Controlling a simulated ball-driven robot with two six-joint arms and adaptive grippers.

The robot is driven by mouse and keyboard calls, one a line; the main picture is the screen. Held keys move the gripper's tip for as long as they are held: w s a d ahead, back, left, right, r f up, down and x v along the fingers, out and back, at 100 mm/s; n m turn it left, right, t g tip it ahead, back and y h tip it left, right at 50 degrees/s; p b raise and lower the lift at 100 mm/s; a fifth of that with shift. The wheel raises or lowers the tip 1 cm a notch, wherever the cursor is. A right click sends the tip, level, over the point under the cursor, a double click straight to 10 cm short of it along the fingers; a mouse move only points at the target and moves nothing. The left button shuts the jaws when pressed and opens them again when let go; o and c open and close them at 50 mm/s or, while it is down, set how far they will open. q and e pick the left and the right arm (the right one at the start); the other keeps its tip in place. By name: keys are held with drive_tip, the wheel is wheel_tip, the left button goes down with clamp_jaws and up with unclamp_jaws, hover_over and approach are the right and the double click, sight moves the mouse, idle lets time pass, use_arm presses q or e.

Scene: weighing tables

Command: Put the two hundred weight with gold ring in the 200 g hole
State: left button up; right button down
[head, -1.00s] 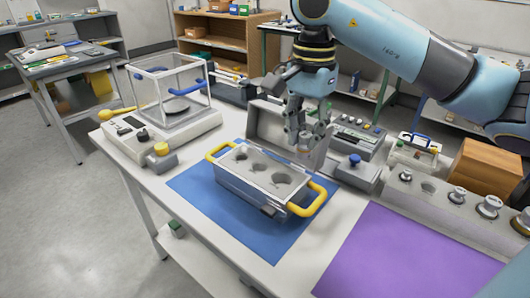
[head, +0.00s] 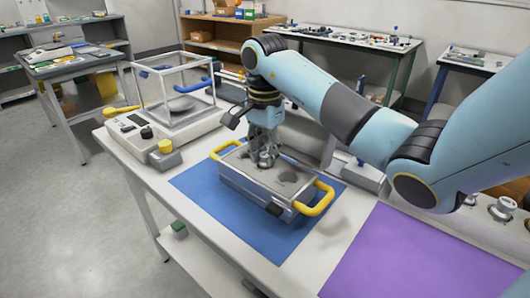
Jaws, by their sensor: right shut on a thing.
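My right gripper (head: 265,160) is shut on the two hundred weight, low over the clear-sided block (head: 255,191) with round holes. The weight is mostly hidden by the fingers, so I cannot tell its ring or whether it is partly in a hole. One hole (head: 287,178) shows empty to the right of the fingers; the others are covered by the gripper. Hole labels are too small to read. My left gripper is not in view.
The block has yellow handles (head: 318,203) and stands on a blue mat (head: 215,205). A balance with a clear draft shield (head: 185,88) stands at the left. A purple mat (head: 385,260) is bare at the right. Weights (head: 502,207) stand in a rack at the right edge.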

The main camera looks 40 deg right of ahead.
drive_tip(key=shift+f, duration=0.1)
drive_tip(key=shift+f, duration=0.1)
drive_tip(key=c, duration=1.2)
unclamp_jaws()
